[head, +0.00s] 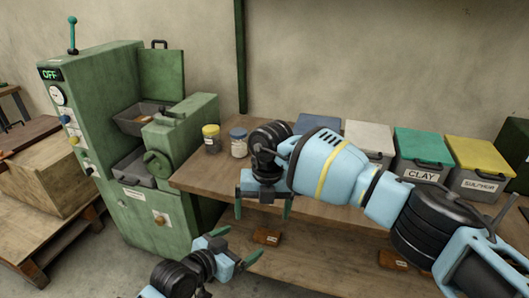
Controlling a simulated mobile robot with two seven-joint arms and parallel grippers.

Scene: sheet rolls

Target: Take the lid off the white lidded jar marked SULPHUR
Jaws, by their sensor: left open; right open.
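A pale bin with a yellow lid (478,153) stands at the right end of the workbench; its front label (481,185) reads SULPHUR. Two small lidded jars stand at the bench's left: one with a yellow lid (211,131), and a white one with a blue lid (238,134). Their labels are too small to read. My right gripper (263,211) is open and empty, fingers down, at the bench's front edge below the jars in the picture. My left gripper (236,248) is open and empty, lower, in front of the bench.
A green machine (105,120) with a crank stands left of the bench (195,177). A green-lidded CLAY bin (421,146), a white-lidded bin (369,136) and a blue-lidded one (318,124) line the back. My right arm covers much of the bench. Small brown blocks (267,236) lie below.

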